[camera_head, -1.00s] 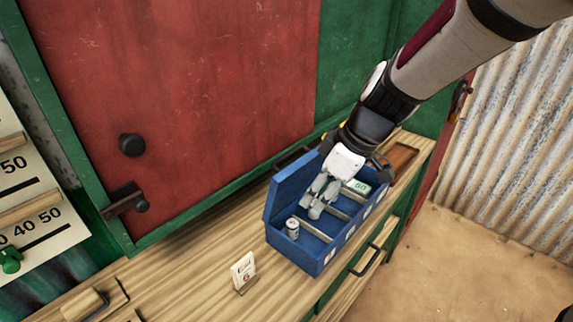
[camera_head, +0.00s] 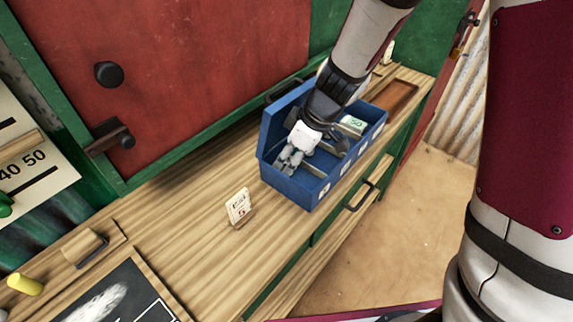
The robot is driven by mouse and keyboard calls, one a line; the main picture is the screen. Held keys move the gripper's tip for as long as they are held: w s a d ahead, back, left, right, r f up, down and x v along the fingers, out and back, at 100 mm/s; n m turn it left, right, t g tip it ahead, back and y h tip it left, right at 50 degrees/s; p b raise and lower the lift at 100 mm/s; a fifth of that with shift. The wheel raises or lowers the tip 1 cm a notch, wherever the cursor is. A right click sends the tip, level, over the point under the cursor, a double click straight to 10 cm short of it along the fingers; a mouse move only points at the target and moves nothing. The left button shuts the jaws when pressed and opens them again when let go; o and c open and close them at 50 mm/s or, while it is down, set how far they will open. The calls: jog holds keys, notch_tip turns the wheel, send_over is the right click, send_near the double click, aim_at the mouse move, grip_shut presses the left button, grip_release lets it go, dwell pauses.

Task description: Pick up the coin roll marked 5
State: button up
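The blue cash box (camera_head: 287,192) stands open on the wooden counter, with dividers inside and white labels along its front. My gripper (camera_head: 286,168) points down into the leftmost compartment of the box. Its grey fingers are low in that compartment, and the view is too small to tell whether they are closed on anything. The small coin roll that stood in this compartment earlier is hidden now, behind or between the fingers. I cannot read a mark 5 on any roll.
A green-and-white bundle marked 50 (camera_head: 352,124) lies in a right compartment. A small card (camera_head: 239,207) stands left of the box. A brown tray (camera_head: 408,92) is at the far right, a chalkboard (camera_head: 135,300) at lower left. The counter between is mostly clear.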

jog(key=shift+x, duration=0.8)
jog(key=shift+c, duration=0.5)
grip_shut()
jog(key=shift+r, duration=0.35)
jog(key=shift+d+f+b, duration=0.2)
jog(key=shift+b, duration=0.75)
jog(key=y+b, duration=0.1)
jog(key=b, duration=0.1)
jog(key=t+y+b, duration=0.1)
jog(key=shift+s+d+b, duration=0.1)
jog(key=shift+d+b, duration=0.2)
jog(key=shift+b, duration=0.05)
